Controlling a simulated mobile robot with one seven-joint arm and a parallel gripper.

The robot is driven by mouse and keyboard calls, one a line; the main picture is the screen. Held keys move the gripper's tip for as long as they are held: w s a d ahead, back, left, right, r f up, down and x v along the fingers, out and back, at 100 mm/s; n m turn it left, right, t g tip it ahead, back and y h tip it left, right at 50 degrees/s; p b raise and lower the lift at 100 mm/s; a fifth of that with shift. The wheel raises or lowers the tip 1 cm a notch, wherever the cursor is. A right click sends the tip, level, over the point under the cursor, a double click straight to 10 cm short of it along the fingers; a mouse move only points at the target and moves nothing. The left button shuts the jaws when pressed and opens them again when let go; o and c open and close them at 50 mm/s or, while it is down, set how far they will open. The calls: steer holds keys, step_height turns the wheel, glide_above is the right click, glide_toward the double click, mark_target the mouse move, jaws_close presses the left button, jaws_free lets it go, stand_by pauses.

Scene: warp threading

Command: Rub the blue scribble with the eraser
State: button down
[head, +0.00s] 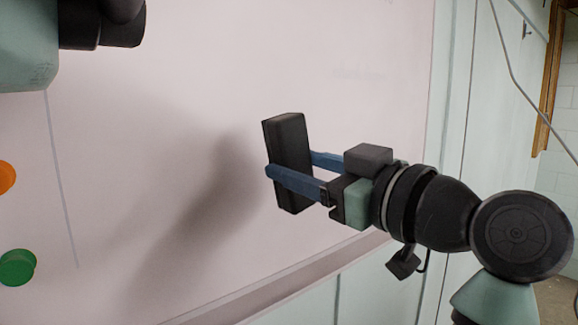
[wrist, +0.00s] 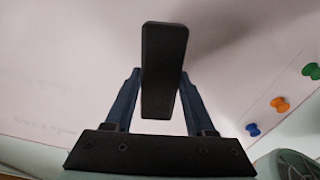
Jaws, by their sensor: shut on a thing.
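The eraser (head: 290,140) is a dark, oblong block. My gripper (head: 290,166) is shut on it, with one blue finger on each side. The wrist view also shows the eraser (wrist: 163,60) between the fingers. The eraser's shadow on the whiteboard (head: 340,35) lies apart from it to the left, so it looks held off the surface. I can make out no blue scribble in either view; it may be hidden or out of frame.
Orange (head: 7,177) and green (head: 17,267) round magnets sit on the board at the left. The wrist view adds a blue magnet (wrist: 253,129). A thin grey line (head: 60,180) runs down the board. A ledge (head: 290,280) edges the board below. Faint writing (wrist: 45,125) shows.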

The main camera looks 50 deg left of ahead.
steer(key=shift+d, duration=0.2)
steer(key=shift+s+d+b, duration=0.15)
steer(key=shift+d+b, duration=0.25)
steer(key=shift+d, duration=1.05)
